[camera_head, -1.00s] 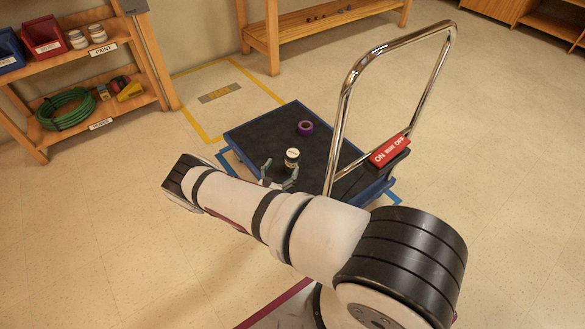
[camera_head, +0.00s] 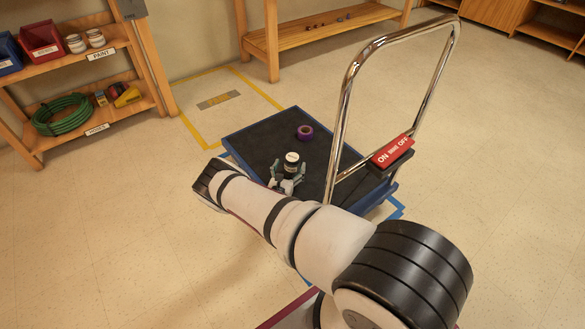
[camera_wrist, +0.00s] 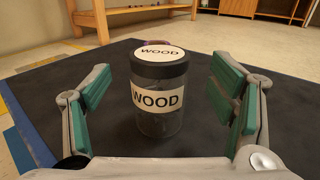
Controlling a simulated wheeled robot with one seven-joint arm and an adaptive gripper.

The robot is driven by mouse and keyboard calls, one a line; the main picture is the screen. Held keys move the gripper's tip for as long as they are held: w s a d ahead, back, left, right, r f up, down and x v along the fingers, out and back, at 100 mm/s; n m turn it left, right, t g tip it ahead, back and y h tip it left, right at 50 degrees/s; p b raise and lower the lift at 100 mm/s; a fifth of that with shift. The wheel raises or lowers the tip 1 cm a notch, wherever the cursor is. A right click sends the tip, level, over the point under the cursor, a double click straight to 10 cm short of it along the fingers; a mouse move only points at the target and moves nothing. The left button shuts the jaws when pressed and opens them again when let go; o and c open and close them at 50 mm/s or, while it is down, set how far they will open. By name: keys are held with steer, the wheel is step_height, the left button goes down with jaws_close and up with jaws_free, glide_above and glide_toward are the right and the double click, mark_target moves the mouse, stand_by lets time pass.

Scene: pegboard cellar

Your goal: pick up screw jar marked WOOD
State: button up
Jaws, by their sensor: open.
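The screw jar marked WOOD (camera_wrist: 158,98) stands upright on the dark top of the cart (camera_head: 251,149). It is clear-walled with a black lid and a white label on lid and side. In the head view the jar (camera_head: 291,162) is small, just beyond my fingers. My gripper (camera_wrist: 168,100) is open, with a green-padded finger on each side of the jar. Gaps show between both pads and the jar, and it stands free on the cart. In the head view my gripper (camera_head: 288,176) is partly hidden by my arm.
A purple tape roll (camera_head: 304,132) lies on the cart behind the jar. The cart's chrome handle (camera_head: 346,100) with a red ON/OFF sign (camera_head: 392,153) rises at the right. A wooden shelf (camera_head: 78,70) stands at the left, a low bench (camera_head: 330,33) at the back.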

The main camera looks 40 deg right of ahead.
mark_target(293, 159)
steer(key=x, duration=0.1)
steer(key=b+x, duration=0.2)
steer(key=shift+w+d+f, duration=0.2)
steer(key=shift+f, duration=0.1)
steer(key=shift+w+d+r, duration=0.1)
steer(key=shift+w+d, duration=0.2)
steer(key=shift+d, duration=0.05)
steer(key=c, duration=1.6)
